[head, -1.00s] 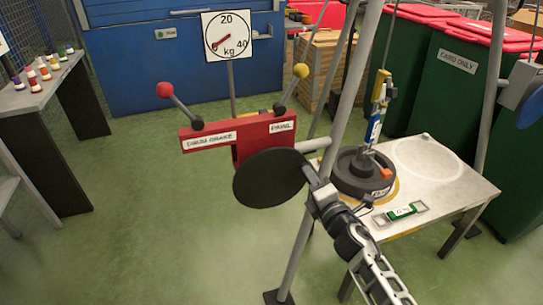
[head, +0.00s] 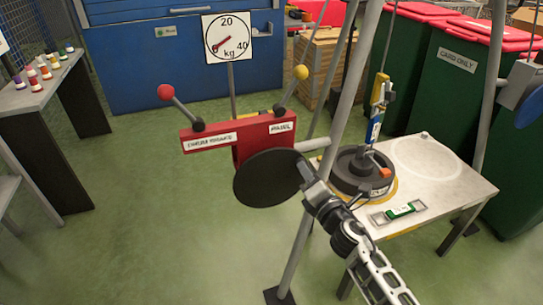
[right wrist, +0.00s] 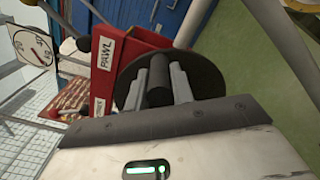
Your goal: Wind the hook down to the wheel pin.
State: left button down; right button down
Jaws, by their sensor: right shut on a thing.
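A red winch bar (head: 245,137) carries two levers and a round black disc (head: 267,178) on its front. My right gripper (head: 306,180) is at the right edge of this disc. In the right wrist view its two grey fingers (right wrist: 158,85) are shut on a black cylindrical handle (right wrist: 159,82) standing out from the disc. A yellow hook block (head: 381,90) with a blue and white part below it hangs over the black wheel (head: 347,176) on the table. Its lower end is close to the wheel's middle; I cannot tell whether it touches the pin. My left gripper is out of view.
A round dial (head: 228,38) marked in kg stands behind the winch, its needle pointing lower left. Grey frame legs (head: 327,150) rise between the winch and the white table (head: 440,185). A green level (head: 400,211) lies on the table.

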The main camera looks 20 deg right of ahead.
aim_at(290, 156)
jog(key=shift+w+a+r+n, duration=0.1)
jog(key=shift+a+r+n, duration=0.35)
jog(key=shift+r+n, duration=0.25)
jog(key=shift+a+r+n+p, duration=0.6)
jog(key=shift+a+n+p, duration=0.2)
jog(key=shift+n, duration=0.4)
jog(key=shift+r, duration=0.1)
jog(key=shift+a+r+n, duration=0.1)
jog(key=shift+a+n, duration=0.05)
jog(key=shift+n, duration=0.15)
jog(key=c, duration=1)
grip_release()
jog(key=shift+a, duration=0.1)
jog(key=shift+f, duration=0.2)
